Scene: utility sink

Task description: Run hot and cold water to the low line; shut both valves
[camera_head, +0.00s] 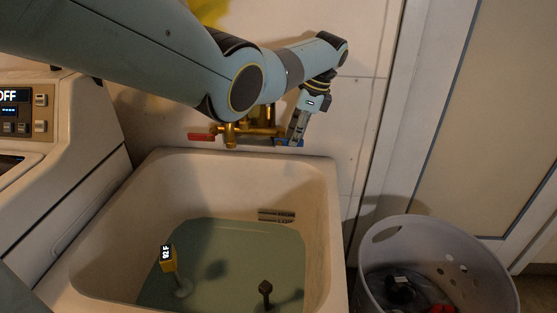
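The pale utility sink (322,190) holds greenish water (225,245). A marked plate (276,216) is on its back wall, its lower edge close to the waterline; its lettering is too small to read surely. The brass faucet (232,130) is on the wall behind the sink. Its red handle (201,137) points left. The blue handle (290,142) is at the right, partly hidden by my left gripper (296,137). That gripper points down with its fingertips at the blue handle; contact and finger gap are unclear. My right gripper is out of view.
A yellow thermometer with a small display (167,258) stands in the water at the left. A dark knobbed object (265,288) is near the front. A white perforated basket (385,265) stands right of the sink. A machine with an OFF display (15,97) is left.

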